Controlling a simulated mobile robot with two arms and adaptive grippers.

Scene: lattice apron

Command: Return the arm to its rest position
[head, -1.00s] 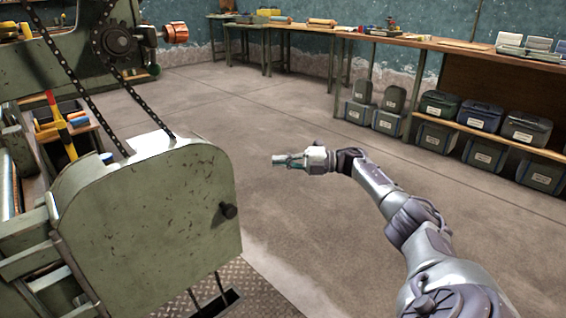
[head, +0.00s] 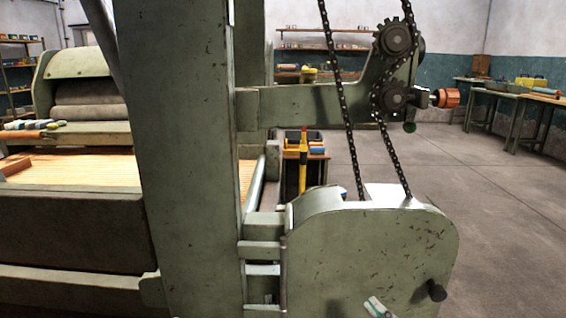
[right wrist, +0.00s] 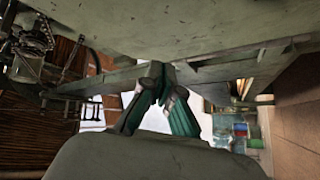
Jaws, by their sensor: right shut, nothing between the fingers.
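My right gripper (head: 379,307) shows only as a small pale tip at the bottom edge of the head view, in front of the green machine housing (head: 350,255). The rest of my right arm is out of that view. In the right wrist view, the gripper's dark and teal fingers (right wrist: 163,85) are shut with nothing held between them. A large grey-green surface (right wrist: 180,30) spans the top of that view beyond the fingers. I cannot tell its distance from them. My left gripper is in neither view.
A thick green post (head: 185,150) rises left of the housing, with a wooden slatted bed (head: 80,170) behind it. Two chains (head: 343,110) run down to the housing. An orange knob (head: 446,97) sticks out right. Open floor (head: 505,210) lies at right; benches (head: 545,97) stand far right.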

